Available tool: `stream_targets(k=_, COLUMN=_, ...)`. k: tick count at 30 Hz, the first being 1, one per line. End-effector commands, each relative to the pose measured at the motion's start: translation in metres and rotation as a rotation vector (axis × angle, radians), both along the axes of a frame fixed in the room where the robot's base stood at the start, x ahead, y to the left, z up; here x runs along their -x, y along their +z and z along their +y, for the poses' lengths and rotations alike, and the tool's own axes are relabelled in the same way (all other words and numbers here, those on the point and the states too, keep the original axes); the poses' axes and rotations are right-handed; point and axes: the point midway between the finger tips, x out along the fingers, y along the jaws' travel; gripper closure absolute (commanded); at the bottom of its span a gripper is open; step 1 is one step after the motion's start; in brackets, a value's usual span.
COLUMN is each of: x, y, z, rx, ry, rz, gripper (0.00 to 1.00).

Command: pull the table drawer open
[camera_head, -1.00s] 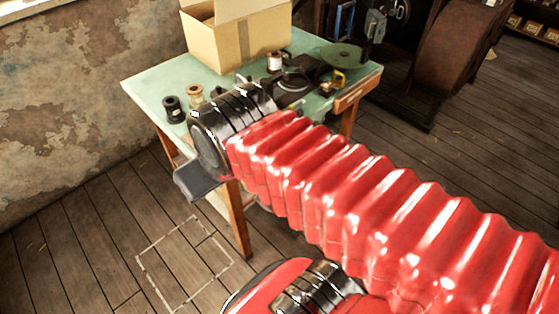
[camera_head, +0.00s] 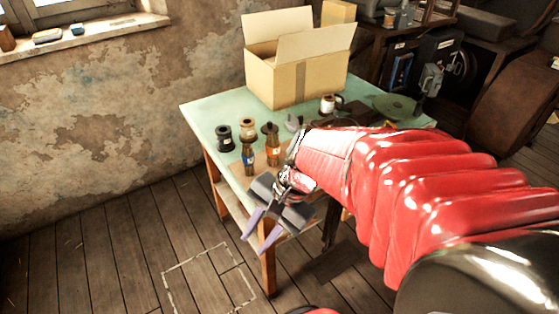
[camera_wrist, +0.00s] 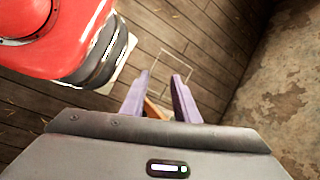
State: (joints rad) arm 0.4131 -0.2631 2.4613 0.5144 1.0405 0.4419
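The table (camera_head: 200,112) has a pale green top and orange-brown wooden legs. Its drawer front is not visible now; my red-sleeved arm covers the table's front right part. My gripper (camera_head: 261,233) is in front of the table's near left corner, pointing down toward the floor, with its purple fingers apart and empty. In the wrist view the two fingers (camera_wrist: 158,98) are also spread. A bit of orange wood (camera_wrist: 154,109) shows between and beyond them, probably a table leg; contact is not visible.
A cardboard box (camera_head: 290,80), spools (camera_head: 224,137), small bottles (camera_head: 272,150) and a green disc (camera_head: 397,107) stand on the table. A dashed square (camera_head: 210,275) marks clear plank floor at the front left. A peeling wall (camera_head: 120,110) stands behind.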

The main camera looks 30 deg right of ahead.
Motion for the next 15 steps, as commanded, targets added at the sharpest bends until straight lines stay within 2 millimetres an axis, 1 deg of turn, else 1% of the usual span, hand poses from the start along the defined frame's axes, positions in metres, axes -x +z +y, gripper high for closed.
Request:
stream_targets(k=1, x=-0.002, y=-0.007, z=-0.004, rx=-0.054, ry=-0.081, rz=0.043, gripper=0.72)
stream_targets(k=8, x=-0.017, y=-0.028, z=-0.019, rx=-0.301, ry=-0.445, rz=0.209, gripper=0.72)
stream_targets(k=11, x=-0.024, y=-0.037, z=-0.029, rx=-0.412, ry=-0.601, rz=0.279, gripper=0.72)
stream_targets(k=15, x=-0.035, y=-0.049, z=-0.047, rx=-0.574, ry=-0.819, rz=0.373, gripper=0.72)
